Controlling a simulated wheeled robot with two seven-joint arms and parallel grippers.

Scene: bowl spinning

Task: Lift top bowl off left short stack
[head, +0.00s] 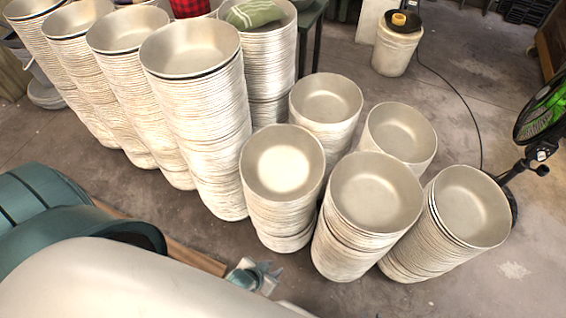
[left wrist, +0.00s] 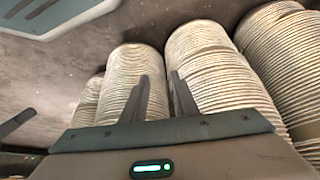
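The left short stack (head: 283,200) of pale nested bowls stands at the front of the short stacks in the head view. Its top bowl (head: 283,163) sits level, opening upward and empty. My left gripper (head: 271,271) is low, in front of and below that stack's rim, apart from the top bowl. In the left wrist view my left gripper (left wrist: 160,76) has its two fingers apart with nothing between them. Ribbed stack sides show beyond them, one stack (left wrist: 133,75) behind the left finger and another (left wrist: 222,75) to the right. My right gripper is not in view.
Other short stacks (head: 375,195) stand close by on the right and behind. Tall bowl stacks (head: 195,100) rise at left. A green fan (head: 545,115) stands at far right, a white bucket (head: 396,50) at the back. Floor is clear at lower right.

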